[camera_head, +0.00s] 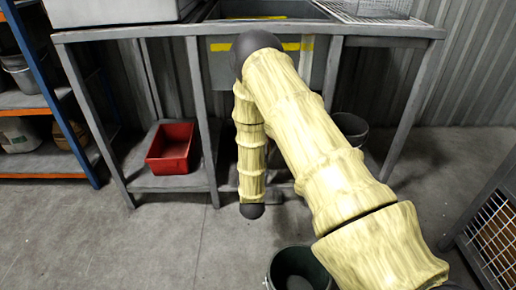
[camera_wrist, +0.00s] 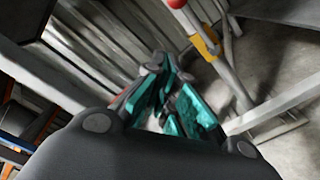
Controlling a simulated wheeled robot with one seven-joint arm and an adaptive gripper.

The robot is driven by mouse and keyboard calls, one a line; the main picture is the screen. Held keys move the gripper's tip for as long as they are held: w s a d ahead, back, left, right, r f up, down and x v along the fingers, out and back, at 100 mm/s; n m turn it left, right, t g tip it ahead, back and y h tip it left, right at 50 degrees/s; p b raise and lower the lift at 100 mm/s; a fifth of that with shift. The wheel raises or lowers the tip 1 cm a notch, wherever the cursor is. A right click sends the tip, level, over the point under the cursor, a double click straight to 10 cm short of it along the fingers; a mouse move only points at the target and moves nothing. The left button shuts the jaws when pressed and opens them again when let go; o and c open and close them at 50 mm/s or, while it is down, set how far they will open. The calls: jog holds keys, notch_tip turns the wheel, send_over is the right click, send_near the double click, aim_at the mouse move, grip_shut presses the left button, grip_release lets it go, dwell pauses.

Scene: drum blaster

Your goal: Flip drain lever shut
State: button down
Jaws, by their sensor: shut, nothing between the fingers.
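In the wrist view, my gripper (camera_wrist: 172,95) shows its teal finger pads close together, with nothing held between them. A lever-like rod with a red rounded end (camera_wrist: 177,3) and a yellow band (camera_wrist: 206,42) is beyond the fingertips, at the top right of centre. It stands apart from the fingers in the picture; I cannot tell for sure that it is the drain lever, or its exact distance. In the head view, my arm reaches to the grey sink bench (camera_head: 120,32) and bends down in front of it. My gripper and the lever do not show there.
A red bin (camera_head: 172,148) sits on the bench's lower shelf. A dark bucket (camera_head: 350,127) stands behind my arm, another bucket (camera_head: 298,270) stands in the foreground. A wire basket (camera_head: 378,7) is on the bench top. Shelving (camera_head: 40,100) stands left; open floor lies front left.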

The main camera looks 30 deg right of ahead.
jog(key=b+x, duration=0.5)
jog(key=x, duration=0.5)
jog(key=shift+s+d+r+b, duration=0.5)
jog(key=shift+s+d, duration=0.05)
jog(key=shift+s, duration=0.15)
jog(key=shift+s+d+r+b, duration=0.45)
jog(key=shift+s+d, duration=0.05)
jog(key=shift+s, duration=0.25)
jog(key=shift+r+p, duration=0.2)
jog(key=shift+p, duration=0.3)
jog(key=shift+d+p, duration=0.1)
jog(key=shift+p, duration=0.2)
